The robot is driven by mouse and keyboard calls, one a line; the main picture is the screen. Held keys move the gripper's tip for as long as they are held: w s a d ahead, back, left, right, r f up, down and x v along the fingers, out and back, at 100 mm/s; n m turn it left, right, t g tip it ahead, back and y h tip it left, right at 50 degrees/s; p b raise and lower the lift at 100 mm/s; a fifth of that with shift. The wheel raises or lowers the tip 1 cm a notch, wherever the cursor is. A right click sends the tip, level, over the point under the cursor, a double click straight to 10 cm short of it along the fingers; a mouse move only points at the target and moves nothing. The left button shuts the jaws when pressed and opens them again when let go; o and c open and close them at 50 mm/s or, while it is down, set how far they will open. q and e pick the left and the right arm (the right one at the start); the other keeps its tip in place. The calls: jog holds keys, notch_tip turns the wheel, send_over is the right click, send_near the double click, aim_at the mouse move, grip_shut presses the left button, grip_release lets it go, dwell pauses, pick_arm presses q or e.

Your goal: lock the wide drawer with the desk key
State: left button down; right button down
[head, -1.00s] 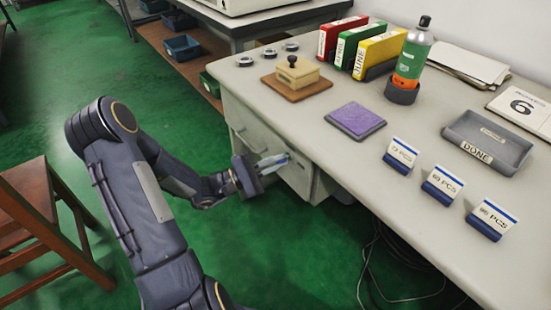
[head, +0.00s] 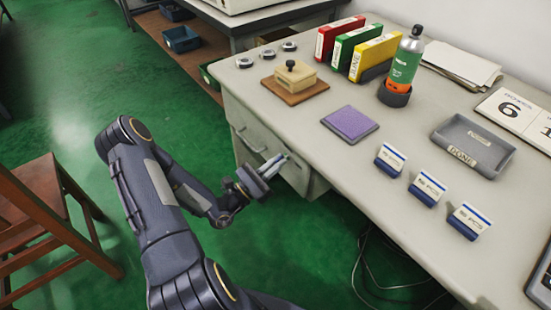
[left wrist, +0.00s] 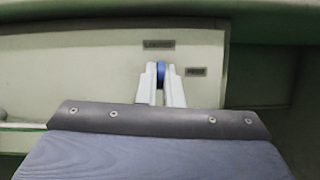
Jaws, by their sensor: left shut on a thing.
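My left gripper (head: 272,165) is at the front of the grey desk, below its top edge. In the left wrist view its two pale fingers (left wrist: 160,90) are shut on a small blue thing, seemingly the head of the desk key (left wrist: 160,72). The fingertips point at the pale drawer front (left wrist: 85,75). The key's shaft and any lock are hidden, so I cannot tell how far in it sits. One small dark label (left wrist: 158,44) is above the key and another (left wrist: 196,72) is to its right; the lettering is blurred. My right gripper is not in view.
A wooden chair (head: 45,200) stands left on open green floor.

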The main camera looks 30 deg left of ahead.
pick_arm(q)
jog(key=shift+n+y+p, duration=0.3)
jog(key=shift+n+y, duration=0.2)
jog(key=shift+n, duration=0.3)
jog(key=c, duration=1.6)
grip_release()
jog(key=v, duration=0.7)
jog(key=shift+s+f, duration=0.3)
jog(key=shift+f, duration=0.05)
